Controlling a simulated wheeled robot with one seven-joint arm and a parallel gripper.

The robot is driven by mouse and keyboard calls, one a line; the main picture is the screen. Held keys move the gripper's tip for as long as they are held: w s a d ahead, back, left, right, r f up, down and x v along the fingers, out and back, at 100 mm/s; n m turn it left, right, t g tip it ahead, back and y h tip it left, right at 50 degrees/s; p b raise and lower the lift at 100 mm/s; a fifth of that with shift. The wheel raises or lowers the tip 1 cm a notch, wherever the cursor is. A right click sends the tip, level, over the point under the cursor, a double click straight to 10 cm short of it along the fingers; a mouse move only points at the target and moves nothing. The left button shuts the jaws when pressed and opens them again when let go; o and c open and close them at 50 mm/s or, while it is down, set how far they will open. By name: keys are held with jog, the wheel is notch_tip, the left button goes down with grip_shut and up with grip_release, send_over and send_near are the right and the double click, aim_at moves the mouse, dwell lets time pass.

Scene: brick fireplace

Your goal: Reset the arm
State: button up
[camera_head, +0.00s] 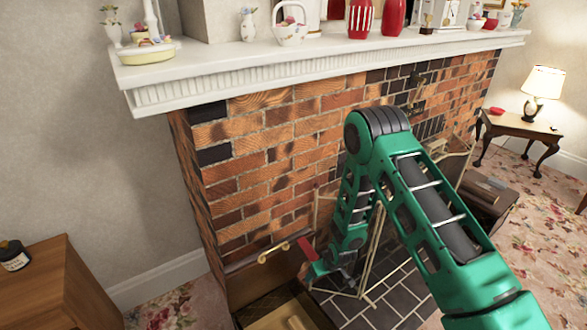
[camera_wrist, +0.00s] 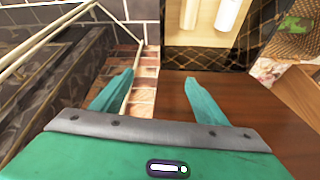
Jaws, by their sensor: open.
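My green arm reaches from the lower right up to a bend in front of the brick fireplace (camera_head: 265,130), then down towards the hearth. My gripper (camera_wrist: 160,76) is open in the wrist view, its two teal fingers apart with nothing held between them. In the head view the gripper end is low, near an open wooden box (camera_head: 248,292); its fingertips are not clear there. A brown wooden panel (camera_wrist: 225,108) lies under or behind the right finger in the wrist view. Whether the fingers touch it, I cannot tell.
A white mantel (camera_head: 200,72) with vases and baskets runs above the arm. A dark tiled hearth (camera_head: 395,295) and thin pale rods stand close around the forearm. A wooden cabinet (camera_head: 45,285) is at lower left; a lamp table (camera_head: 520,128) is at right.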

jog(key=w+d+r+m, duration=0.1)
jog(key=d+r, duration=0.2)
jog(key=r, duration=0.9)
jog(key=d+r+m, duration=0.1)
jog(key=d+r, duration=0.3)
jog(key=r, duration=0.8)
jog(key=s+d+r+m+h, duration=0.1)
jog(key=s+d+r, duration=0.3)
jog(key=r, duration=0.5)
jog(key=s+d+r+m, duration=0.1)
jog(key=s+d+r, duration=0.35)
jog(key=r, duration=0.35)
jog(key=s+d+r+m+h, duration=0.1)
jog(key=s+d+r, duration=0.3)
jog(key=s+r, duration=0.6)
jog(key=s+d+f+m+g, duration=0.1)
jog(key=s+d, duration=0.4)
jog(key=s, duration=0.5)
jog(key=s+d+f+m+g, duration=0.2)
jog(key=s+d+m, duration=0.3)
jog(key=s, duration=0.5)
jog(key=shift+d+f+m+g, duration=0.2)
jog(key=shift+d+m+g, duration=0.1)
jog(key=shift+d+g, duration=0.35)
jog(key=shift+w, duration=0.1)
